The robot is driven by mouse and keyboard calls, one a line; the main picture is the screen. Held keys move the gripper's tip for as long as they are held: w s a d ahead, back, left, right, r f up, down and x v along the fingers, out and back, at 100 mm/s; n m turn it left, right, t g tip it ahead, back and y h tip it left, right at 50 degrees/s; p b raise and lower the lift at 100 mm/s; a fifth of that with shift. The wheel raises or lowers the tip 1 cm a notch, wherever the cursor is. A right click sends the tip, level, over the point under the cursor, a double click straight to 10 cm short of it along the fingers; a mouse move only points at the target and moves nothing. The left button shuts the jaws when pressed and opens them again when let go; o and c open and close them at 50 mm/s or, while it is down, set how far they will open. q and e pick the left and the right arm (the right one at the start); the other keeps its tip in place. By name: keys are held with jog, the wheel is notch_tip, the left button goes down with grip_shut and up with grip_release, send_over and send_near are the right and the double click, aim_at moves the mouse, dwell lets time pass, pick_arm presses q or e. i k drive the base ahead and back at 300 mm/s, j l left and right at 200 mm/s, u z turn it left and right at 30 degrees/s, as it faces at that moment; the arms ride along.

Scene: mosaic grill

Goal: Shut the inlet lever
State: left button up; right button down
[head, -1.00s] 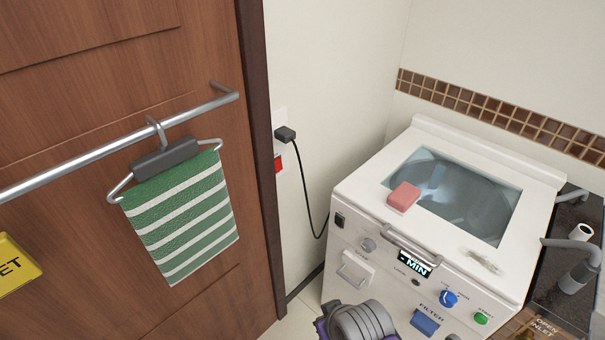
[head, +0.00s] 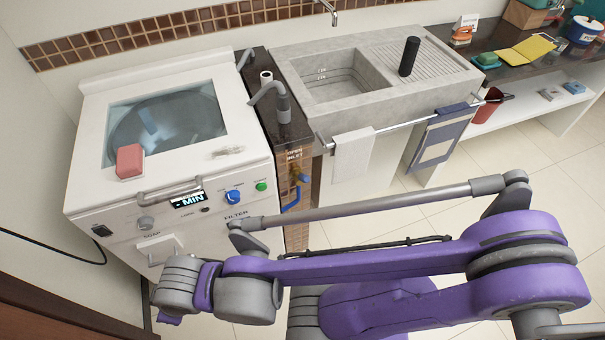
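The inlet lever is a blue handle (head: 291,200) on a small brass valve, at the right side of the washing machine (head: 90,198). An "OPEN INLET" label (head: 294,155) is just above it. The blue handle hangs down and slants to the left; its exact angle is hard to tell. A purple and grey arm of mine reaches in from the right across the lower part of the head view, below and in front of the lever. Its wrist end is near the machine's lower front, apart from the lever. No fingertips of either gripper show.
A pink block (head: 130,161) lies on the machine's lid. A stone sink (head: 350,78) with a towel rail (head: 400,123) stands to the right. A black cable hangs at left. Tiled floor is open at right.

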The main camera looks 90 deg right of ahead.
aim_at(304, 179)
jog(key=z, duration=3)
jog(key=i+j+u, duration=0.2)
jog(key=u, duration=0.15)
jog(key=i+u, duration=0.35)
jog(key=i+j, duration=0.05)
